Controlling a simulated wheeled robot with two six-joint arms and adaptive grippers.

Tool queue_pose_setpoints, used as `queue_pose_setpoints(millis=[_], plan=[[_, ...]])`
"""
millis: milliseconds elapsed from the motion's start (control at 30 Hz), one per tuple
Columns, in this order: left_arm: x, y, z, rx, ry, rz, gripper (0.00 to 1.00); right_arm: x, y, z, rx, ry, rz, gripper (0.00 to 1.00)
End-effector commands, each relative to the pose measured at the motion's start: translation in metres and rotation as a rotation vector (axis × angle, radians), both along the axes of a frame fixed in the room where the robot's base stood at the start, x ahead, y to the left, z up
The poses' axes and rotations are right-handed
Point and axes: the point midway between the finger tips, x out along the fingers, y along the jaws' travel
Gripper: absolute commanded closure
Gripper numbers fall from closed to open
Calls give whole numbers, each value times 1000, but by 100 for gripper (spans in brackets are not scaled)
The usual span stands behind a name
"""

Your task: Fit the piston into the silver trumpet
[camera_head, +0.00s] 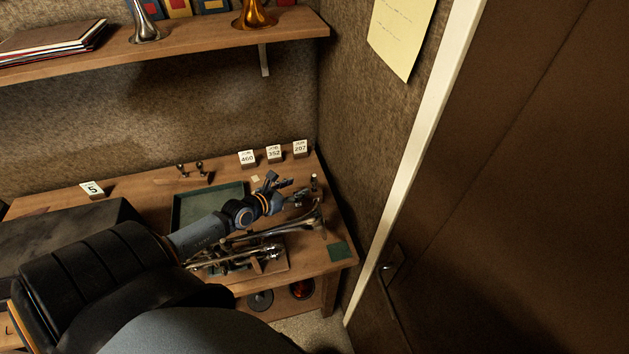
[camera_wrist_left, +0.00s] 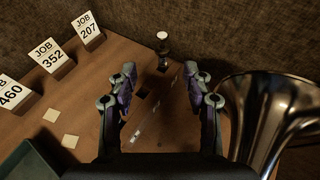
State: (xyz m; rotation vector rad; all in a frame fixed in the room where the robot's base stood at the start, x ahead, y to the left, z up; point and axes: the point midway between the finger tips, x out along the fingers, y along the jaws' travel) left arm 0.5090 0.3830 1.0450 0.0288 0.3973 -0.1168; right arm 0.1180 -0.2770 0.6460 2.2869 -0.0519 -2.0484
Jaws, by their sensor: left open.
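The silver trumpet (camera_head: 274,236) lies on a wooden stand at the front of the bench, its bell towards the right. The bell also fills the right side of the left wrist view (camera_wrist_left: 265,115). A small upright piece with a pale top, which looks like the piston (camera_head: 314,183), stands near the bench's right end. It shows in the left wrist view (camera_wrist_left: 163,48), beyond the fingertips and about midway between them. My left gripper (camera_head: 299,191) is open and empty, just left of that piece; its fingers (camera_wrist_left: 160,80) are spread wide. My right gripper is not in view.
Job cards 460 (camera_head: 247,157), 352 (camera_head: 274,153) and 207 (camera_head: 300,148) stand along the back edge. A green tray (camera_head: 186,214) lies behind my left arm. Two small dark pieces (camera_head: 202,169) stand behind it. A green patch (camera_head: 340,251) marks the front right corner.

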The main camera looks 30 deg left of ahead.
Motion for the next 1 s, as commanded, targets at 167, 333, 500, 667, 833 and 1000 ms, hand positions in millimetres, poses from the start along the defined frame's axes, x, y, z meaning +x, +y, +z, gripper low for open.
queue_pose_setpoints(millis=[167, 333, 500, 667, 833, 1000], plan=[[23, -3, -10, -9, -5, 6, 49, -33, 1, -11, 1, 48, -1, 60], [45, -6, -19, -8, -4, 3, 49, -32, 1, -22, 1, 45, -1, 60], [49, -7, -20, -5, -2, 1, 49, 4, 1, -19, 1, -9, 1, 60], [71, -10, -28, -12, -7, 5, 49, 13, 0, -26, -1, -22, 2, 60], [93, -13, -37, -9, -4, 3, 49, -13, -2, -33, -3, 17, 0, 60], [96, -13, -38, -6, -1, 1, 49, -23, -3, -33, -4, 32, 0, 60]])
